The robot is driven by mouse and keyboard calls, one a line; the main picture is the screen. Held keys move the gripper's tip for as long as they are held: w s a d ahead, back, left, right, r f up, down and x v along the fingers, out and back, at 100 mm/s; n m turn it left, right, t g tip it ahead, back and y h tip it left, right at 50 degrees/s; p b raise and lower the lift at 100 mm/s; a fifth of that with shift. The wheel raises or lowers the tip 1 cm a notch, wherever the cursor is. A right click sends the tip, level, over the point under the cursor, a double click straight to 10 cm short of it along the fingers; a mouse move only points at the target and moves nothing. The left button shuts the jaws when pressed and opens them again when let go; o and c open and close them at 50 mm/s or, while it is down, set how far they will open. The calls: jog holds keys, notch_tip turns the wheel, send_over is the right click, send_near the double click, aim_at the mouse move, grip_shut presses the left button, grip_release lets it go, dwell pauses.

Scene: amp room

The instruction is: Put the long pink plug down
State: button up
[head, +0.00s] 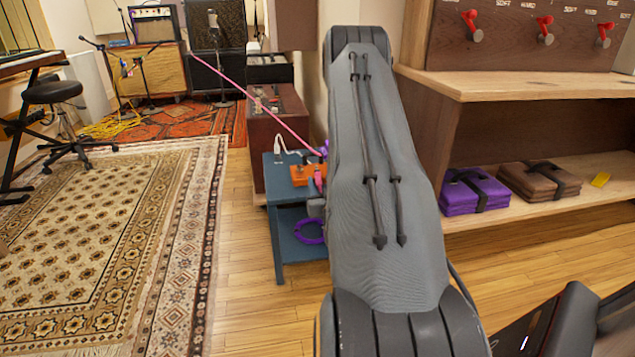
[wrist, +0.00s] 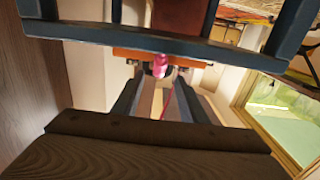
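The long pink plug (wrist: 160,65) shows in the wrist view between the tips of my gripper (wrist: 160,73), with dark fingertips close on both sides, and my gripper looks shut on it. In the head view the plug (head: 319,181) is a small pink piece beside the orange power strip (head: 300,176) on the blue side table (head: 284,225). The strip also shows in the wrist view (wrist: 128,53), just behind the plug. Whether the plug touches the strip or table is not clear. My arm hides most of my gripper in the head view.
A pink cable (head: 245,92) stretches from the amps at back left to the table. A white plug (head: 279,150) and a purple cable loop (head: 309,232) are at the table. A wooden shelf (head: 520,87) with folded purple cloth (head: 474,192) stands right.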

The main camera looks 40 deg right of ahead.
aim_at(318, 175)
jog(key=b+x, duration=0.2)
jog(key=x, duration=0.4)
jog(key=shift+s+d, duration=0.1)
jog(key=shift+s, duration=0.05)
jog(key=shift+r, duration=0.1)
jog(key=shift+c, duration=0.3)
grip_shut()
